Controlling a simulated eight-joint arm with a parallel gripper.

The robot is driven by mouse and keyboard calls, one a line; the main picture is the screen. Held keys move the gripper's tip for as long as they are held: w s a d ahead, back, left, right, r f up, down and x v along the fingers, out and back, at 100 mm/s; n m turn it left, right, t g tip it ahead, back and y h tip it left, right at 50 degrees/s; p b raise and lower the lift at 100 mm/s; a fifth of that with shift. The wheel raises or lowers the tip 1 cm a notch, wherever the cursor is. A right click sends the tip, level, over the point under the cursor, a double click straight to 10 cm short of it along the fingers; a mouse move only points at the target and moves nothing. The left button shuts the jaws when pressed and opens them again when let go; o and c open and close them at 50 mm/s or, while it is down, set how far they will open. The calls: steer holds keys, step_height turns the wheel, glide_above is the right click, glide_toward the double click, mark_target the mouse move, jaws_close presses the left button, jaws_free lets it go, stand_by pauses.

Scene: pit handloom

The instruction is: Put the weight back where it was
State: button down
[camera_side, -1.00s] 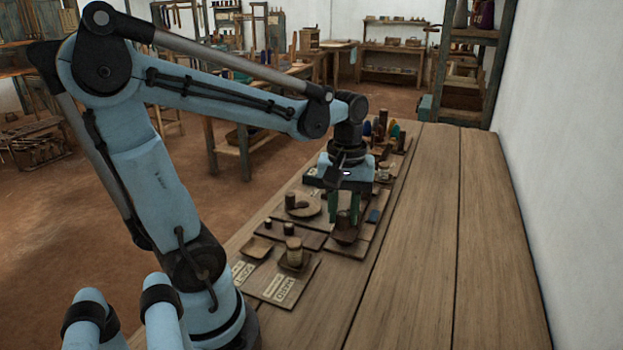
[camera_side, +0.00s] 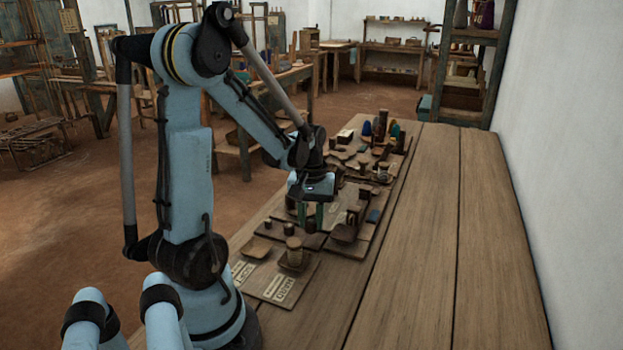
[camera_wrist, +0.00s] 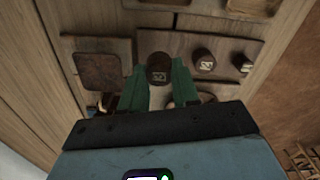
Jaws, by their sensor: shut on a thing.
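My gripper (camera_side: 311,215) has its two green fingers closed on a dark round weight with a pale mark on its top (camera_wrist: 158,70). In the wrist view the held weight is over one end of a brown board (camera_wrist: 182,45). I cannot tell whether it touches the board. Two smaller dark weights stand in a row on the same board: a middle one (camera_wrist: 204,60) and a smallest one (camera_wrist: 242,63). In the side view these show to the left of the fingers, the middle one (camera_side: 289,229) and the smallest one (camera_side: 268,224).
A square brown dish (camera_wrist: 100,70), empty, lies beside the held weight; it also shows in the side view (camera_side: 343,233). Several small items crowd the back. The bench's right side (camera_side: 430,240) is clear.

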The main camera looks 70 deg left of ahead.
mark_target(312, 220)
steer(key=shift+f, duration=1.1)
steer(key=c, duration=0.8)
jaws_free()
steer(key=shift+f, duration=0.15)
step_height(312, 220, up, 12)
steer(key=w+d+m+t, duration=0.1)
steer(key=d+m+t, duration=0.1)
steer(key=d+m, duration=0.2)
steer(key=w+d+m+t, duration=0.1)
steer(key=d+m, duration=0.3)
steer(key=d, duration=0.5)
steer(key=w+d+m+t, duration=0.1)
steer(key=d+m+t, duration=0.3)
steer(key=d, duration=0.3)
steer(key=shift+w, duration=0.25)
